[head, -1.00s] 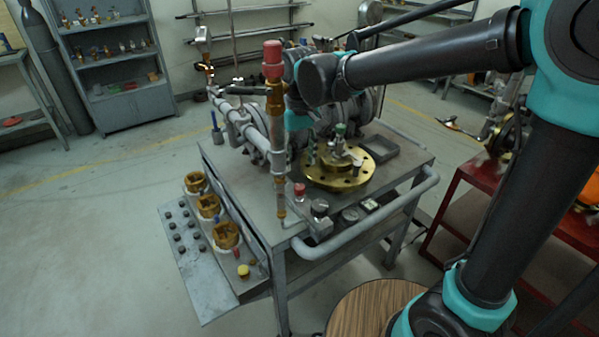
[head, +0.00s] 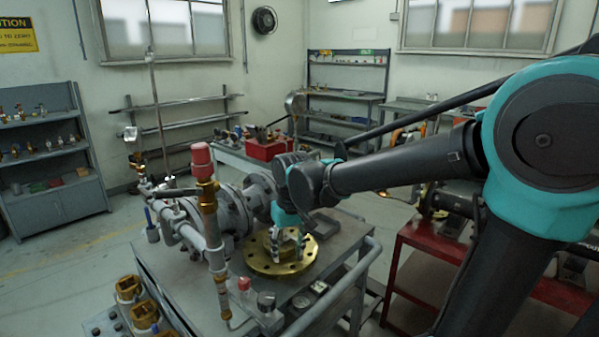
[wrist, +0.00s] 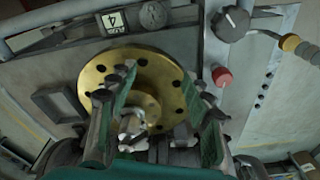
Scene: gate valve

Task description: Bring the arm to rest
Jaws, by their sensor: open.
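My arm reaches from the right over the grey workbench (head: 335,262). My gripper (wrist: 168,90) points down above a round brass flange (wrist: 93,77) with bolt holes. The flange also shows in the head view (head: 262,268), below my wrist. The two fingers with green inner pads stand wide apart in the wrist view. A small silvery fitting (wrist: 131,124) at the flange's middle shows between them; I cannot tell whether they touch it. In the head view my wrist partly hides the fingers and fitting.
A vertical pipe with a red cap (head: 202,158) stands left of my wrist. A red knob (wrist: 222,76) and a dark dial knob (wrist: 231,24) sit beside the flange. A red cart (head: 425,240) stands at the right. Open floor lies at the left.

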